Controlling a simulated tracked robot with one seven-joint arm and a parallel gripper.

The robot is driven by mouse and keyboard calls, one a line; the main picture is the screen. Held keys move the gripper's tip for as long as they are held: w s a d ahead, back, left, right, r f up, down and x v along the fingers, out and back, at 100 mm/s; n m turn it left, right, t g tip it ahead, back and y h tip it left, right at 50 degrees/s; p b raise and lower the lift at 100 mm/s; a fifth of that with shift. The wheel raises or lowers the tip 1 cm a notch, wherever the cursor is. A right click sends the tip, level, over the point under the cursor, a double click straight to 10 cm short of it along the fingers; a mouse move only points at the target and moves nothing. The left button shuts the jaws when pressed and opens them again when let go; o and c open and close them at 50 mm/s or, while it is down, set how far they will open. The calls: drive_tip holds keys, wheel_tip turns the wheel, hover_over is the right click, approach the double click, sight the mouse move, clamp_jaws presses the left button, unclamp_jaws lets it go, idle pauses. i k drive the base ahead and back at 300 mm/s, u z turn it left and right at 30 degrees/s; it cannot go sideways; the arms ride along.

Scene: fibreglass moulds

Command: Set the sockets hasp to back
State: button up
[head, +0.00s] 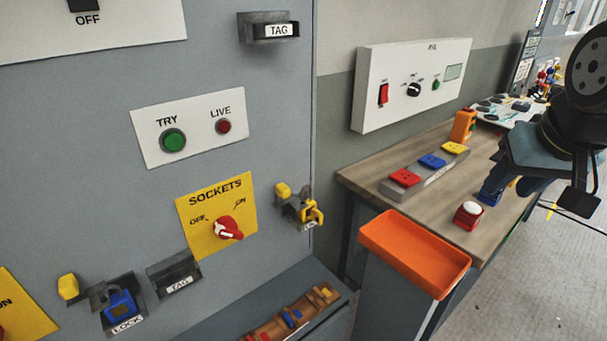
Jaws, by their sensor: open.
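The yellow SOCKETS plate (188,222) is on the grey cabinet front, with a red rotary knob (229,228) between its OFF and ON marks. I cannot tell exactly where the knob points. To its right, near the cabinet's edge, a yellow tab (283,190) on a metal bracket appears to be the sockets hasp. A yellow padlock (310,212) sits just beside and below it, partly covering the bracket and a small label.
An orange tray (415,247) stands in front of the wooden workbench (375,178). The bench holds red, blue and yellow blocks and a red-and-white button (468,214). A blue padlock (120,304) and TAG holder (174,274) are on the cabinet. A wooden rack (290,318) lies below.

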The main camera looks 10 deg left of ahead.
sight(283, 197)
drive_tip(key=u, duration=0.85)
drive_tip(key=k, duration=0.5)
drive_tip(key=u, duration=0.35)
drive_tip(key=i, duration=0.5)
drive_tip(key=z, duration=0.45)
drive_tip(key=k, duration=0.1)
drive_tip(key=u, duration=0.25)
